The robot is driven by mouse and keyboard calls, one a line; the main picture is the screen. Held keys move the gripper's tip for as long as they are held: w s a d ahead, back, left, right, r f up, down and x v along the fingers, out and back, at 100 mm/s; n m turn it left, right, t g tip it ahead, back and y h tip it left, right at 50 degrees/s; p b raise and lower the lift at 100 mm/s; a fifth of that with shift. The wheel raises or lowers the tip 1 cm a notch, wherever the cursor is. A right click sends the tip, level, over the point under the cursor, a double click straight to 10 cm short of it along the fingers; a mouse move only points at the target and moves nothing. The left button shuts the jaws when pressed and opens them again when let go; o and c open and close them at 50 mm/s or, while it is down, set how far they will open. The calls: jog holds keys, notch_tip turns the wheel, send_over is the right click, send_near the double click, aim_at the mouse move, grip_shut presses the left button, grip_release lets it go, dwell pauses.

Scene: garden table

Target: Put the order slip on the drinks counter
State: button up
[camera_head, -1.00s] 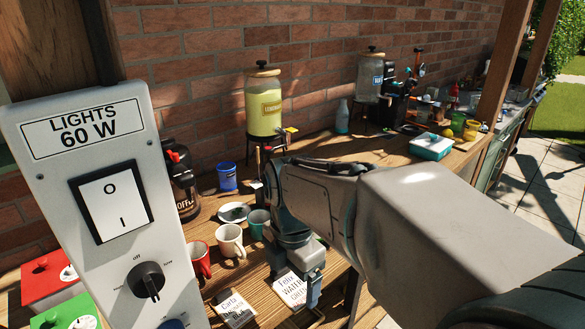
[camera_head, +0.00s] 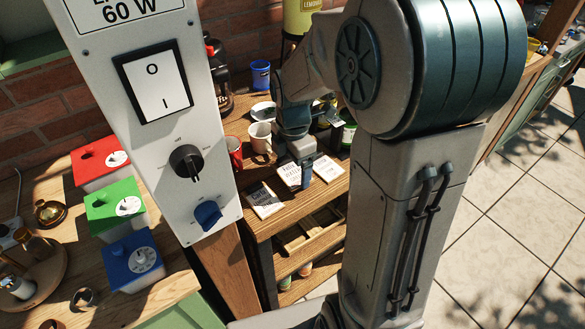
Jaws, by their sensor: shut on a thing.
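My gripper (camera_head: 304,172) is low over the front of the wooden drinks counter (camera_head: 262,228), its fingers pointing down. A white order slip with dark writing (camera_head: 288,174) shows right beside the fingers, and my gripper is shut on it. Its lower edge is close to the counter top; whether it touches is unclear. A second white slip (camera_head: 328,168) lies just right of the fingers. A third slip, dark and white (camera_head: 265,202), lies to the left near the front edge. The writing is too small to read surely. My arm hides the counter's right part.
A white mug (camera_head: 260,138), a red mug (camera_head: 234,153) and a blue tub (camera_head: 260,74) stand behind the slips. The grey lights panel (camera_head: 155,110) stands at the left. Red, green and blue boxes (camera_head: 122,202) are on the left-hand surface. A shelf (camera_head: 305,240) is below.

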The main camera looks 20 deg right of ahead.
aim_at(293, 172)
jog(key=shift+f, duration=1.3)
jog(key=shift+f, duration=0.1)
jog(key=shift+f, duration=0.15)
jog(key=o, duration=0.8)
jog(key=shift+r, duration=0.2)
